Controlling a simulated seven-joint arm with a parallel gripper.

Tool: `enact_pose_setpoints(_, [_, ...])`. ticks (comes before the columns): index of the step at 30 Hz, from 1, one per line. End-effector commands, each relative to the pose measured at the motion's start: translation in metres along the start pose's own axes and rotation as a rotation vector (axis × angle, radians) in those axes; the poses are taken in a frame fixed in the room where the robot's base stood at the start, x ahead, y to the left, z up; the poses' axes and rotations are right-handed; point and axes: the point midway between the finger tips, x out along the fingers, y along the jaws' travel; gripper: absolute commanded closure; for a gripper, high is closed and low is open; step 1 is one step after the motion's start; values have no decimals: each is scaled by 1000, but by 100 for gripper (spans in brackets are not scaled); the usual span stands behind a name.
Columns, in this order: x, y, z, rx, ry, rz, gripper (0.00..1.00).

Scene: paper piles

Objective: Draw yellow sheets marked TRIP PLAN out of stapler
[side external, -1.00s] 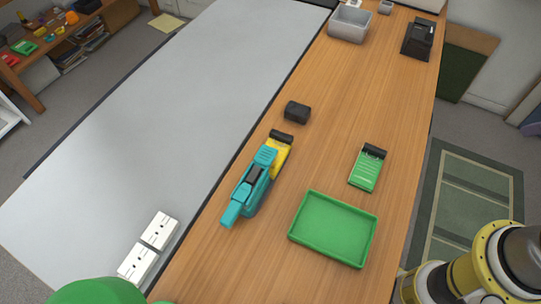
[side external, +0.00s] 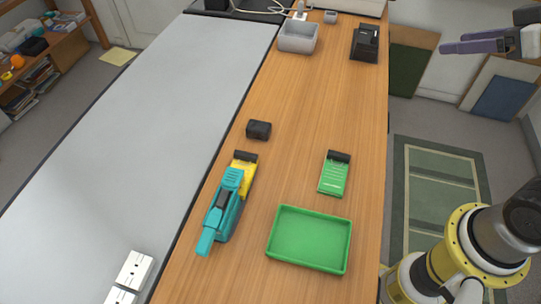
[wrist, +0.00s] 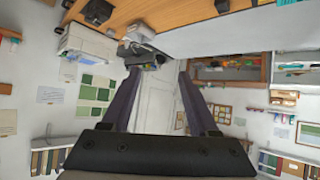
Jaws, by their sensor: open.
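The yellow sheets (side external: 244,177) stick out from the far end of the teal stapler (side external: 222,212), which covers their near part. A black clip (side external: 246,156) sits at their far edge. Any writing on them is too small to read. My gripper (side external: 455,46) is at the upper right in the side view, beyond the wooden table's right edge and far from the stapler. In the wrist view my gripper (wrist: 158,75) has its two purple fingers wide apart with nothing between them.
A green tray (side external: 272,240) lies right of the stapler. Green sheets with a black clip (side external: 334,176) lie behind it. A black block (side external: 258,130) is beyond the yellow sheets. A grey bin (side external: 298,38) and black device (side external: 366,43) stand at the far end. The table's middle is clear.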

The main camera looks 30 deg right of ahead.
Motion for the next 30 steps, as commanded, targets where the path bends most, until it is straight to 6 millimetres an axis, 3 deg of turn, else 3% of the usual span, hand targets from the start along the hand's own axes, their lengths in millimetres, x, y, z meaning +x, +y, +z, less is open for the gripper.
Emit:
enact_pose_setpoints(3, [30,-4,-55,-60,157,-5,40])
enact_pose_setpoints(9, [95,-35,-121,-170,374,-75,40])
enact_pose_setpoints(12, [135,-62,-138,-222,462,-142,40])
enact_pose_setpoints(15, [179,-98,-137,-263,531,-231,40])
enact_pose_setpoints(17, [205,-121,-128,-281,563,-292,40])
enact_pose_setpoints(20, [245,-160,-98,-298,593,-397,40])
enact_pose_setpoints(24, [291,-209,-31,-298,581,-539,40])
enact_pose_setpoints(30, [330,-250,79,-295,448,-665,40])
